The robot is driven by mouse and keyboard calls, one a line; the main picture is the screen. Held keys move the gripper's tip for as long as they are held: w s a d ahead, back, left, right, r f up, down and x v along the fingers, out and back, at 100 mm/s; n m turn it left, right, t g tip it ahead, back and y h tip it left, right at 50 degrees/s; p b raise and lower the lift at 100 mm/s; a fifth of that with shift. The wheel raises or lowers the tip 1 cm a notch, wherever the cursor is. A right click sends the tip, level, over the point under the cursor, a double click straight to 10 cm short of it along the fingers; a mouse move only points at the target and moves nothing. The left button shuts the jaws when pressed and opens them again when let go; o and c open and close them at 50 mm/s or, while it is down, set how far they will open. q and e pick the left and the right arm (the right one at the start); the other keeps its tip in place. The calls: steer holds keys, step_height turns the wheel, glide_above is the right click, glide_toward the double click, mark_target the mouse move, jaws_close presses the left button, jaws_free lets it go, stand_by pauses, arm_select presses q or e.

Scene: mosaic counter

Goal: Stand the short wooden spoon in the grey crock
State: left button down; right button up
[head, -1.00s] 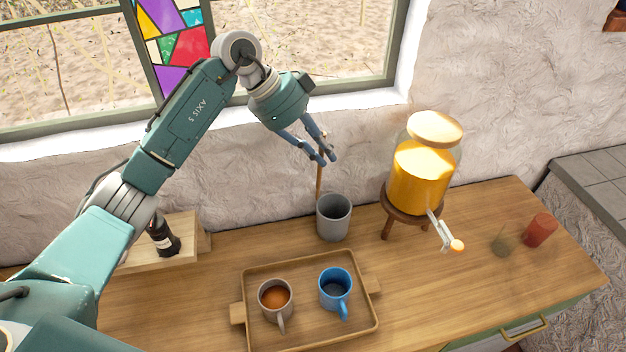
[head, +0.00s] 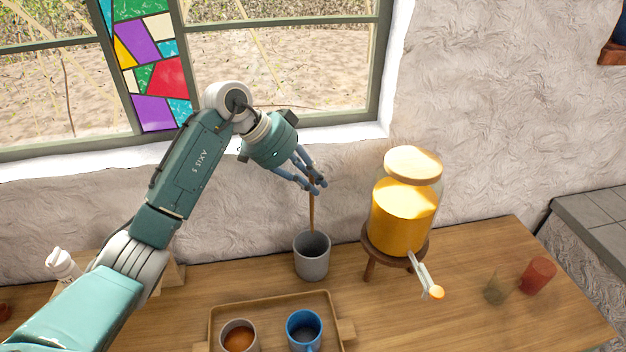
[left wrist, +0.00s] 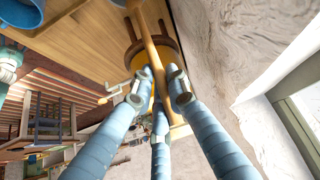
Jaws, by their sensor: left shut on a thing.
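The short wooden spoon (head: 311,212) hangs upright from my left gripper (head: 318,190). The gripper is shut on its upper part. The grey crock (head: 312,262) stands on the counter right below. The spoon's lower end shows at the crock's back rim; I cannot tell whether it is just inside, above or behind the opening. In the left wrist view, the spoon (left wrist: 150,45) runs between the fingers (left wrist: 158,92). My right gripper is not in view.
A glass dispenser of orange drink (head: 402,215) on a wooden stand (head: 425,245) is close to the crock's right. A tray (head: 262,300) with a grey mug (head: 239,326) and a blue mug (head: 303,317) lies in front. The wall and window are behind.

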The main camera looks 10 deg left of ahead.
mark_target(313, 222)
arm_select(q)
step_height(313, 222, down, 4)
steer(key=b, duration=0.2)
steer(key=shift+a+f+b, duration=0.1)
steer(key=shift+f+b, duration=0.05)
steer(key=shift+b, duration=0.15)
steer(key=shift+f+b, duration=0.6)
steer(key=shift+f, duration=1.05)
steer(key=shift+f+b, duration=0.35)
steer(key=shift+f, duration=1.3)
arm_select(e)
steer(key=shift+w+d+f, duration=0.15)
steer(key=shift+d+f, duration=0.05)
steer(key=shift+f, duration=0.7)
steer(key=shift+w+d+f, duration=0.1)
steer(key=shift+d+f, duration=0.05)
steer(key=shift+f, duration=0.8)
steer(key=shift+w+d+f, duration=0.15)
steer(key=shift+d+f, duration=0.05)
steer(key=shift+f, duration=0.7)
